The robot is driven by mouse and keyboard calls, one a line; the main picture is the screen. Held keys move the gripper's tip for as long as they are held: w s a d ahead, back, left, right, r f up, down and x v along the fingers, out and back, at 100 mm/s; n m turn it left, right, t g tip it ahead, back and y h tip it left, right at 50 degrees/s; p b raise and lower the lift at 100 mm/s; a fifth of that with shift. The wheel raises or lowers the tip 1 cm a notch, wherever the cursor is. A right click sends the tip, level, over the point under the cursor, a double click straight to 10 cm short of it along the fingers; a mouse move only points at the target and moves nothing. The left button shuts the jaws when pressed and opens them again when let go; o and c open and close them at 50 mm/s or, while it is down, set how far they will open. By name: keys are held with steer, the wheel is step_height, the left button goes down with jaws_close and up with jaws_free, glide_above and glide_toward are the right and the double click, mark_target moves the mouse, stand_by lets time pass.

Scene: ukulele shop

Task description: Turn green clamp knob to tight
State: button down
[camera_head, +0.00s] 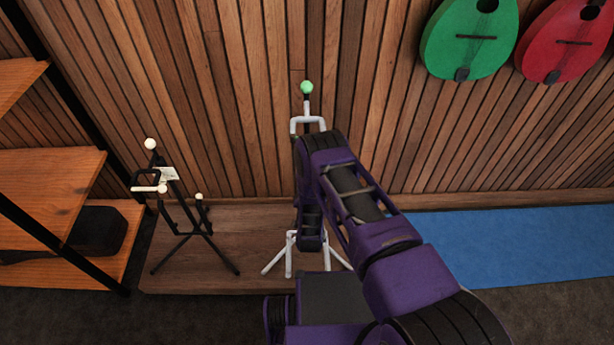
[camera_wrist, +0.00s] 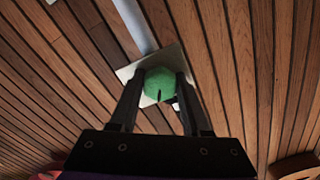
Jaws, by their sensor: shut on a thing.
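The green clamp knob (camera_wrist: 159,86) shows in the wrist view, a rounded knob with a small dark mark on its lower edge. It sits in front of a pale square plate (camera_wrist: 131,72) beside a light pole (camera_wrist: 134,26). My gripper (camera_wrist: 160,77) has one dark finger on each side of the knob and is shut on it. In the head view a white stand (camera_head: 293,124) with a green ball (camera_head: 306,87) on top stands by the wall. My purple arm hides the stand's middle, the knob and my gripper there.
A black stand (camera_head: 183,205) with pale ball tips and a small pale plate stands to the left. A wooden shelf (camera_head: 50,185) is farther left. Green (camera_head: 470,38) and red (camera_head: 566,40) instruments hang at upper right. A blue mat (camera_head: 520,245) lies clear at right.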

stand_by(0.4)
steer(key=shift+c, duration=1.9)
jaws_free()
